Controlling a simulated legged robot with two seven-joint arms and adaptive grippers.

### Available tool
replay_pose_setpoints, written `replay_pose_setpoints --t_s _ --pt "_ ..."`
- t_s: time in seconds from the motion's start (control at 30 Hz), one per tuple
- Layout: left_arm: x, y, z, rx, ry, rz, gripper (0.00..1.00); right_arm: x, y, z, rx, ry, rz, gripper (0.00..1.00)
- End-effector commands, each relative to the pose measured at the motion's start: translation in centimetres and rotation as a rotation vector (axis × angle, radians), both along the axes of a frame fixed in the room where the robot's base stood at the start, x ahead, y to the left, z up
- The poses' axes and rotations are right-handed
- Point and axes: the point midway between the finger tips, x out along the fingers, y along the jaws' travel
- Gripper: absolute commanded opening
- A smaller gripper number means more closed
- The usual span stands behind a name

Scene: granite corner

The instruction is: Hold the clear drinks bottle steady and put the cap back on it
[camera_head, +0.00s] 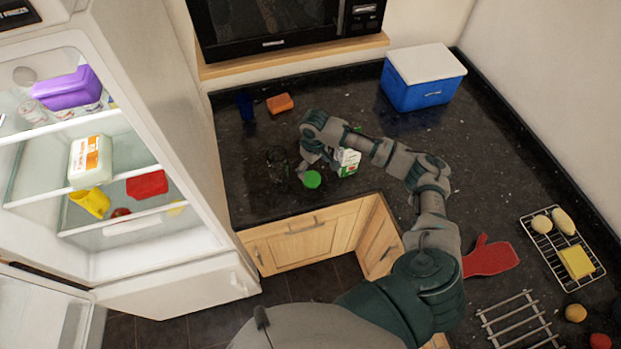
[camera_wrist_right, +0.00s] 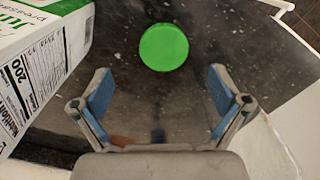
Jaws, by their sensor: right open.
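A round green cap (camera_head: 312,179) lies on the dark counter, near its front edge. It also shows in the right wrist view (camera_wrist_right: 164,47), ahead of the fingertips and centred between them. My right gripper (camera_head: 316,163) is open and empty, close behind the cap and not touching it. In the wrist view its two blue-padded fingers (camera_wrist_right: 158,85) stand wide apart. A dark see-through object (camera_head: 277,163), which looks like the clear bottle, stands just left of the cap. Its outline is faint and I cannot make out its top. My left gripper is not in view.
A white and green carton (camera_head: 348,161) stands close beside the right gripper; it fills the wrist view's upper left (camera_wrist_right: 40,70). An orange sponge (camera_head: 280,103) and a blue cup (camera_head: 245,107) lie farther back. A blue cooler (camera_head: 422,90) is back right. The open fridge (camera_head: 165,130) stands left.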

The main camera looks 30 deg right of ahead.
Motion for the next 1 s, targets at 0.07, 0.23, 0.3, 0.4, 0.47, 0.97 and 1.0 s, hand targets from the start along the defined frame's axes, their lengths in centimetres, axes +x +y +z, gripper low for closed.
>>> replay_pose_setpoints --t_s 0.07,0.23,0.3,0.4,0.47,0.97,1.0 --pt "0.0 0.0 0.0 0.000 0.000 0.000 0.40 0.0 0.0 -0.4 0.000 0.001 0.000 0.99" --pt "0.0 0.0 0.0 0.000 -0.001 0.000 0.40 0.0 0.0 -0.5 0.000 0.000 0.000 0.99" --pt "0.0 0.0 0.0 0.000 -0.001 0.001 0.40 0.0 0.0 -0.5 0.000 0.000 0.000 0.99" --pt "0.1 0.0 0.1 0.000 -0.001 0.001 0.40 0.0 0.1 -0.6 0.000 0.001 0.000 0.99" --pt "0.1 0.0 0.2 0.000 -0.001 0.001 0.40 0.0 0.3 -1.0 0.000 0.001 0.000 0.99" --pt "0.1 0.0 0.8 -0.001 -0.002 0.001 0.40 0.2 0.8 -5.7 -0.001 0.000 0.000 0.99" --pt "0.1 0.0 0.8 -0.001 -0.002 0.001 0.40 0.2 0.8 -5.7 -0.001 0.000 0.000 0.99"
